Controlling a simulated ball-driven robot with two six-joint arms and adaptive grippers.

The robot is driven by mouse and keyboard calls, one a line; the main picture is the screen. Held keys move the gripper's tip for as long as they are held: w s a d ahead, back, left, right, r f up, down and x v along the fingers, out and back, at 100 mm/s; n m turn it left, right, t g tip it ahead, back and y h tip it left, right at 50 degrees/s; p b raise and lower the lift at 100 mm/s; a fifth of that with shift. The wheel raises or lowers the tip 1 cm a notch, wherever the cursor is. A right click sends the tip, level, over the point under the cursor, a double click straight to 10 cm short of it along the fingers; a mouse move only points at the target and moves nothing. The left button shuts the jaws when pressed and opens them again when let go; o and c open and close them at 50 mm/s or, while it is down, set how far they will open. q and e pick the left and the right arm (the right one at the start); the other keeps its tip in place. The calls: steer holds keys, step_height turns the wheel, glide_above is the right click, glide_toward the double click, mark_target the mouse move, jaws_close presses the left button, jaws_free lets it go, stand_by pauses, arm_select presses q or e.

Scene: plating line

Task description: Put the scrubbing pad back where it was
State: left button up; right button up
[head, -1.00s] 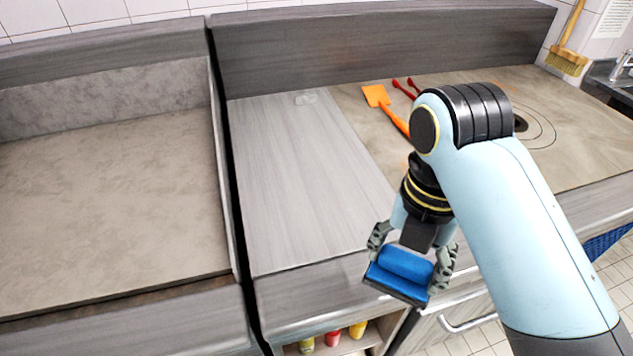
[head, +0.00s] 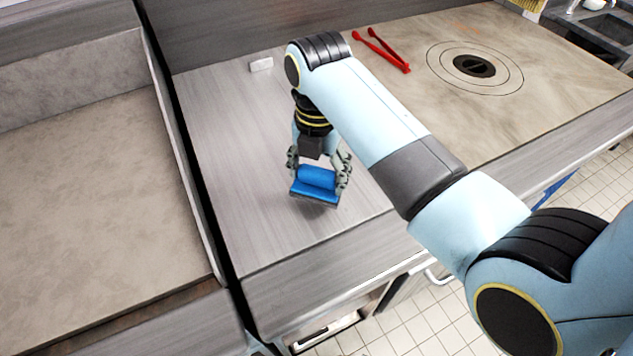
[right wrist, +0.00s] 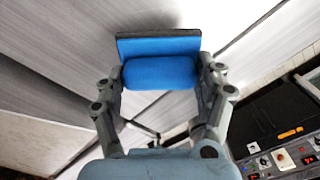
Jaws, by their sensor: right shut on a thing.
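The scrubbing pad (head: 316,184) is blue with a dark base and a rounded blue grip on top. My right gripper (head: 319,176) is shut on it, a finger at each end of the grip. The pad is over the grey wood-look counter (head: 225,130), near its front part; I cannot tell whether it touches the surface. In the right wrist view the pad (right wrist: 160,72) sits between the fingers, its dark edge facing away. My left gripper is not in view.
Red tongs (head: 385,50) lie on the brown worktop behind my arm, left of a round dark drain-like fitting (head: 474,66). A small white block (head: 261,64) lies at the counter's back. A recessed stone-look surface (head: 90,200) is at left, behind a raised divider.

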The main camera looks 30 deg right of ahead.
mark_target(317, 187)
steer(key=shift+w+f, duration=0.1)
steer(key=shift+f, duration=0.1)
step_height(317, 187, down, 3)
steer(key=shift+f+p, duration=0.2)
steer(key=shift+p, duration=0.1)
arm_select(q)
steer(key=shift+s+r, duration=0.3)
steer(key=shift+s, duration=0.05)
arm_select(e)
steer(key=shift+f, duration=0.15)
steer(key=o, duration=1.3)
steer(key=shift+f, duration=0.1)
steer(key=shift+c, duration=0.2)
step_height(317, 187, up, 12)
steer(key=shift+r+b, duration=0.15)
steer(key=shift+b, duration=0.2)
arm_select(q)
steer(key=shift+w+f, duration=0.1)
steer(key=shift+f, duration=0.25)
